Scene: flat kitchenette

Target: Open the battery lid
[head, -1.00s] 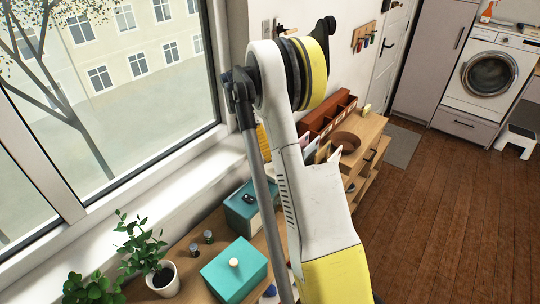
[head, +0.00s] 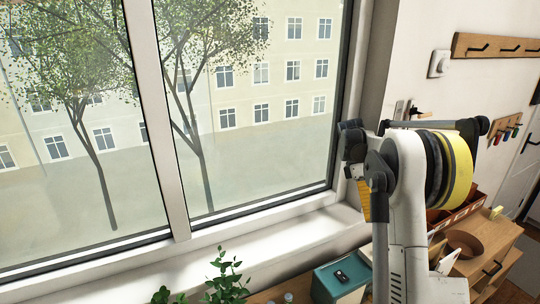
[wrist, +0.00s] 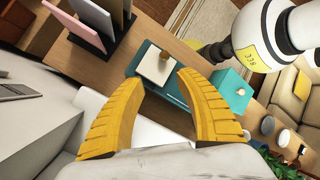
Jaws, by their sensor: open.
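No part is clearly recognisable as a battery lid. In the head view a teal box (head: 337,286) stands on the wooden sideboard below my arm, with a small dark object (head: 342,276) on top. In the wrist view a pale square panel with a brown knob (wrist: 156,64) lies ahead of my gripper (wrist: 154,78), above a teal edge.
The window sill (head: 290,240) and wall are close to my arm. Potted plants (head: 228,278) stand at the lower left. A brown organiser (head: 458,213) and a round brown bowl (head: 464,243) sit on the sideboard at right. Upright cards (wrist: 92,22) show at upper left in the wrist view.

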